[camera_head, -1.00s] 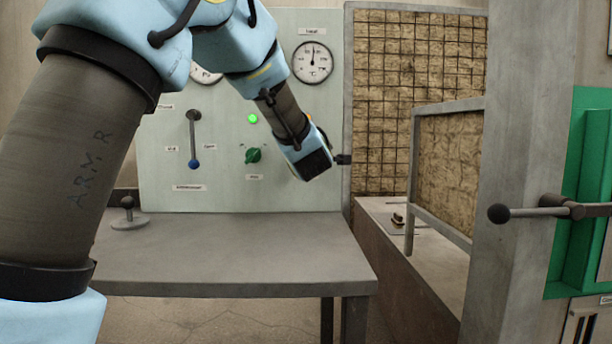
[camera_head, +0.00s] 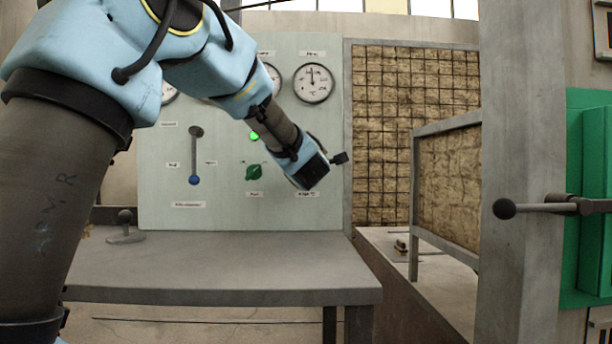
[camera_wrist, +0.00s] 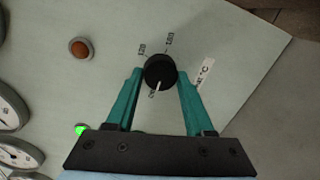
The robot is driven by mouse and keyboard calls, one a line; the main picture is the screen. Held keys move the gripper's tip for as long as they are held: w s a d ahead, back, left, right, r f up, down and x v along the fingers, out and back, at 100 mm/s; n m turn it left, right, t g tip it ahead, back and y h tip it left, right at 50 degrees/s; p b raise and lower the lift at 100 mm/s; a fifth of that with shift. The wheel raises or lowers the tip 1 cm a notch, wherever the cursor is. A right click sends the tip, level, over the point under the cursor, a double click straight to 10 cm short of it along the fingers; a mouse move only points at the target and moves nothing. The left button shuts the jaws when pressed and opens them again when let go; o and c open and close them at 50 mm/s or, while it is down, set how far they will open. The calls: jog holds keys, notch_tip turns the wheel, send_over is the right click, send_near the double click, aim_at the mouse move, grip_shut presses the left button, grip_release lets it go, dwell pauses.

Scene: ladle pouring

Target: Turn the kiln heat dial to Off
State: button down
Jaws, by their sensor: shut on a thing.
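The heat dial (camera_wrist: 158,66) is a round black knob with a white pointer line on the pale control panel, in the wrist view. Small labels surround it. The pointer is towards the bottom of that picture, near a partly hidden label that may read Off. My gripper (camera_wrist: 160,75) has its two teal fingers on either side of the dial, shut on it. In the head view the dial and my fingertips are hidden behind my wrist, at the panel's lower right.
An orange-brown button (camera_wrist: 81,47) shows in the wrist view. A grey table (camera_head: 220,270) stands below the panel.

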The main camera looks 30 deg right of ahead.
jog(key=shift+c, duration=1.4)
grip_release()
jog(key=v, duration=1)
jog(key=shift+s+p, duration=0.3)
jog(key=shift+s, duration=0.05)
jog(key=shift+a, duration=0.2)
